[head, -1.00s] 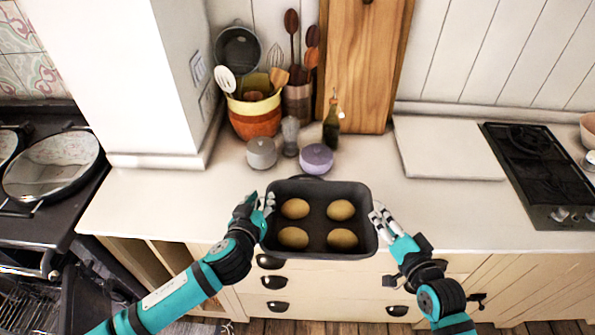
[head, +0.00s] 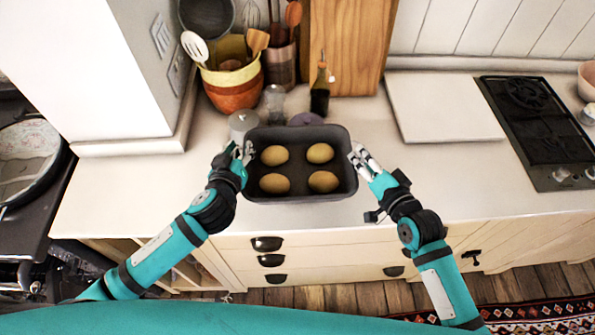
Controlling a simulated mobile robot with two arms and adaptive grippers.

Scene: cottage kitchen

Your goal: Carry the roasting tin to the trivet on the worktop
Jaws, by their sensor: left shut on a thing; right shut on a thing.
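The roasting tin (head: 300,196) is dark and rectangular, with several round golden potatoes or rolls in it. It is over the worktop (head: 110,190), near its front edge; I cannot tell whether it touches the surface. My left gripper (head: 243,153) is shut on the tin's left end. My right gripper (head: 357,157) is shut on its right end. The tin looks level. No trivet is clearly visible; a flat pale square board (head: 443,106) lies on the worktop to the right of the tin.
Behind the tin stand a pale lidded pot (head: 243,124), a mostly hidden purple pot (head: 306,118), a glass shaker (head: 275,100) and a dark oil bottle (head: 320,92). A utensil crock (head: 233,92) is back left. A black gas hob (head: 540,125) is at the right.

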